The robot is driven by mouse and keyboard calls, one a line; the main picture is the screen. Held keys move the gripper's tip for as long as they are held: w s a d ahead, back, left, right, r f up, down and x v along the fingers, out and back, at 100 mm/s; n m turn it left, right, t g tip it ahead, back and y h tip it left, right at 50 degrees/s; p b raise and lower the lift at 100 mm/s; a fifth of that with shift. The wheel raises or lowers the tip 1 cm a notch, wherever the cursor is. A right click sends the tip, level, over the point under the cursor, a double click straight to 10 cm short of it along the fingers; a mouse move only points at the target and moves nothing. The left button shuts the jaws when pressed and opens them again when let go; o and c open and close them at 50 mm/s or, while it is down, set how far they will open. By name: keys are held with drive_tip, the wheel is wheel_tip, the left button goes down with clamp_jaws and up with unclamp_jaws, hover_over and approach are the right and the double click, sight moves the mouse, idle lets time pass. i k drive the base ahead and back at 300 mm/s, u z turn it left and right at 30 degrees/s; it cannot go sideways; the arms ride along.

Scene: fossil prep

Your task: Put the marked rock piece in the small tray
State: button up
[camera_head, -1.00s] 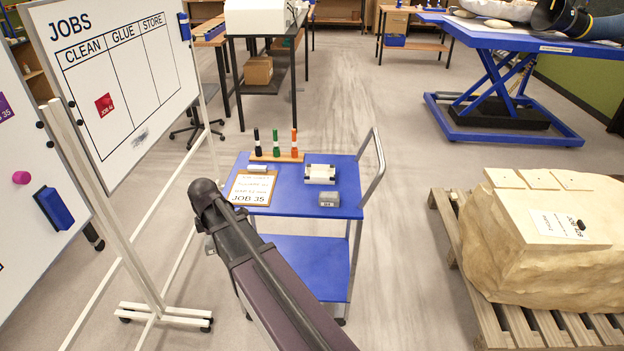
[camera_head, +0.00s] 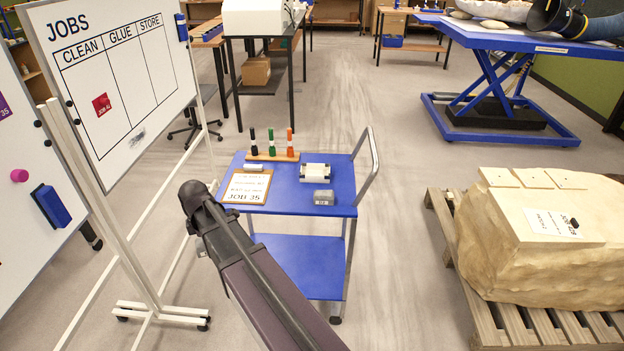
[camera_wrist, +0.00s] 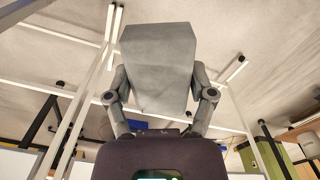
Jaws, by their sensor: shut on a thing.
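My gripper (camera_wrist: 158,88) shows in the wrist view, its two fingers closed on the sides of a grey, flat-faced block (camera_wrist: 157,55). In the head view my arm reaches over the near left of the blue cart, and the gripper and block are not visible there. A small white tray-like item (camera_head: 316,171) lies on the cart top; I cannot tell if it is the small tray.
The blue cart (camera_head: 272,195) also carries a clipboard (camera_head: 247,187), markers (camera_head: 271,145) and a grey box (camera_head: 323,197). A whiteboard (camera_head: 118,75) stands left. A large pale rock (camera_head: 530,260) on a pallet (camera_head: 520,325) stands right. Floor between cart and pallet is clear.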

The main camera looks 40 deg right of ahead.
sight(315, 173)
drive_tip(key=u, duration=0.05)
drive_tip(key=k, duration=1.25)
drive_tip(key=z, duration=0.8)
drive_tip(key=i, duration=1.1)
drive_tip(key=z, duration=0.05)
